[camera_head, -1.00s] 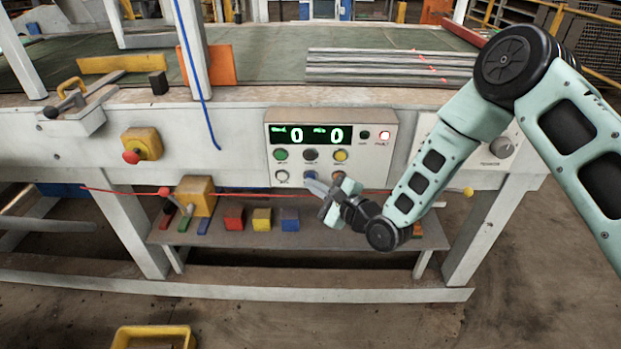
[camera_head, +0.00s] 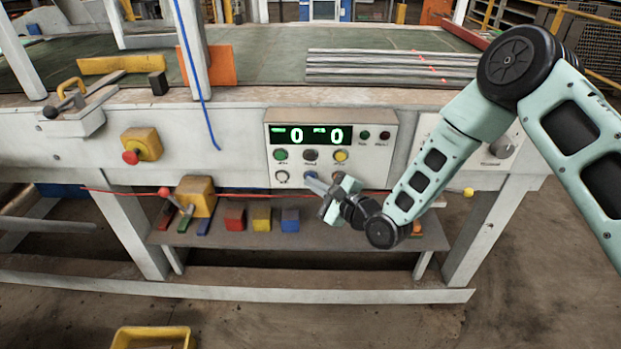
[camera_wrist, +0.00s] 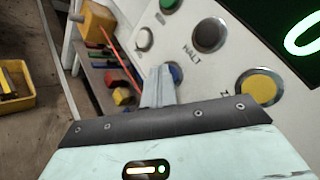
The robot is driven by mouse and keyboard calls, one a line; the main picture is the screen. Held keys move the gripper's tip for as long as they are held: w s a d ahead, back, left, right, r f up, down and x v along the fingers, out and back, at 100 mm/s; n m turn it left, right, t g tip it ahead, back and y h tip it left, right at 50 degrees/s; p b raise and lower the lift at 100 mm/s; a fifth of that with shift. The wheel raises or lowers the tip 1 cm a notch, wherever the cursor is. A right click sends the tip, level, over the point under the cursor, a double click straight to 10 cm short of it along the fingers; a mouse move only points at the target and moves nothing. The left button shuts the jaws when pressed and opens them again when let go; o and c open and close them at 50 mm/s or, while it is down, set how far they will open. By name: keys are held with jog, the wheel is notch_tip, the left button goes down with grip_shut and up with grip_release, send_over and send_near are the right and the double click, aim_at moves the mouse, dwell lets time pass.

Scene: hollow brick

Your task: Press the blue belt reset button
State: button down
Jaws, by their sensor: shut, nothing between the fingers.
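The blue button (camera_head: 310,175) is in the lower row of the control panel (camera_head: 377,172), below the dark button (camera_head: 310,155). My gripper (camera_head: 314,183) is shut and empty, with its fingertips at the blue button. In the wrist view, the shut fingers (camera_wrist: 158,88) cover most of the blue button (camera_wrist: 177,72), and only part of its edge shows. The tips look in contact or very close, but I cannot tell how far the button is pushed in. The fault lamp (camera_head: 384,135) at the panel's upper right is dark.
Green (camera_head: 280,155), yellow (camera_head: 341,155) and white (camera_head: 282,176) buttons sit close around. A red emergency knob (camera_head: 131,157) is to the left. Coloured blocks (camera_head: 261,219) stand on the shelf below.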

jog(key=shift+s, duration=0.8)
jog(key=shift+s, duration=0.1)
jog(key=s, duration=0.4)
jog(key=shift+s+a, duration=0.1)
jog(key=shift+s, duration=0.3)
dwell(0.6)
